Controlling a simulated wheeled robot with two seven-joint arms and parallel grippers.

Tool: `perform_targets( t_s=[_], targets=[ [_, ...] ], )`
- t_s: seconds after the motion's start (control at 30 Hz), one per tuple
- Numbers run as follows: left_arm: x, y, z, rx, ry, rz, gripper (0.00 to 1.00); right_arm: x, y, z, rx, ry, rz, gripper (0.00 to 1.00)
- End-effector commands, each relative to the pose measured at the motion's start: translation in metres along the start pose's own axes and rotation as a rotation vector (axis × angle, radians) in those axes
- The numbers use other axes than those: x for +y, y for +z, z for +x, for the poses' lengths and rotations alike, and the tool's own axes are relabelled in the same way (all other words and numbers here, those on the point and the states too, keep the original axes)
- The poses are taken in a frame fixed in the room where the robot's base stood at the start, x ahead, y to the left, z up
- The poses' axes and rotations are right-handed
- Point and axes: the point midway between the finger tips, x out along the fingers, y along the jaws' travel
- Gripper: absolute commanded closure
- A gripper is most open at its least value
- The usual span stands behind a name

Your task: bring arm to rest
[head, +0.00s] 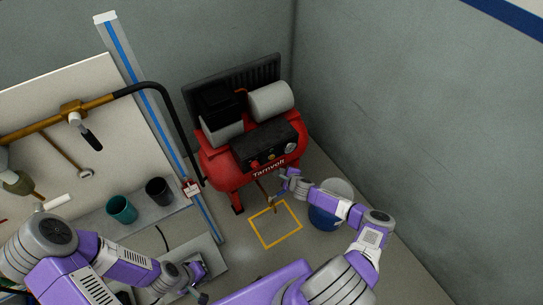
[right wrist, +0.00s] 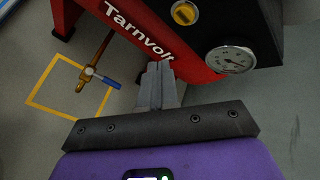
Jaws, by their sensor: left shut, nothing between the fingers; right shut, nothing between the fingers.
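My right gripper (head: 284,173) is in front of the red compressor (head: 225,173), just below its "Tarrvolt" lettering. In the right wrist view its fingers (right wrist: 158,72) are shut and empty, pointing at the compressor's red body (right wrist: 150,35). A brass drain pipe with a blue-handled valve (right wrist: 104,79) lies left of the fingers, apart from them. My left gripper (head: 202,297) is low in the head view, near the grey bench edge, and is shut with nothing in it; its fingertips are small and partly unclear.
A yellow square outline (head: 276,244) marks the floor below the valve. A blue bucket (head: 322,219) stands right of it, partly behind my right arm. A teal cup (head: 121,208) and a dark cup (head: 159,191) stand on the shelf at left. A pressure gauge (right wrist: 231,60) is near the right fingers.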

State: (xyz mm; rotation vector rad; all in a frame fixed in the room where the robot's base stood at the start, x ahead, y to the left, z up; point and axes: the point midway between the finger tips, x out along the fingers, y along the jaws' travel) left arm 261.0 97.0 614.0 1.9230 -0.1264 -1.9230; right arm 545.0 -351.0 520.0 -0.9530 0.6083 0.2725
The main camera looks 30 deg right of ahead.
Motion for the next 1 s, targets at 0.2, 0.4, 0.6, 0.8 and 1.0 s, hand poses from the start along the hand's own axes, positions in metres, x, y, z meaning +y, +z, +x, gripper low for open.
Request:
perform_targets(
  t_s=[0.2, 0.4, 0.6, 0.8, 1.0],
  targets=[
    [0.0, 0.0, 0.0, 0.0, 0.0, 0.0, 1.0, 0.0, 0.0, 0.0, 0.0, 0.0, 0.0, 1.0],
    [0.001, 0.0, -0.001, 0.0, 0.0, 0.0, 1.0, 0.008, 0.037, -0.002, -0.065, 0.029, -0.085, 1.0],
    [0.002, 0.0, -0.006, 0.0, 0.0, 0.0, 1.0, 0.064, 0.155, -0.035, -0.301, 0.157, -0.422, 1.0],
    [0.005, 0.001, -0.013, 0.0, 0.0, 0.0, 1.0, 0.157, 0.227, -0.122, -0.568, 0.362, -0.88, 1.0],
    [0.007, 0.001, -0.019, 0.0, 0.0, 0.0, 1.0, 0.206, 0.21, -0.219, -0.722, 0.576, -1.292, 1.0]
  ],
)
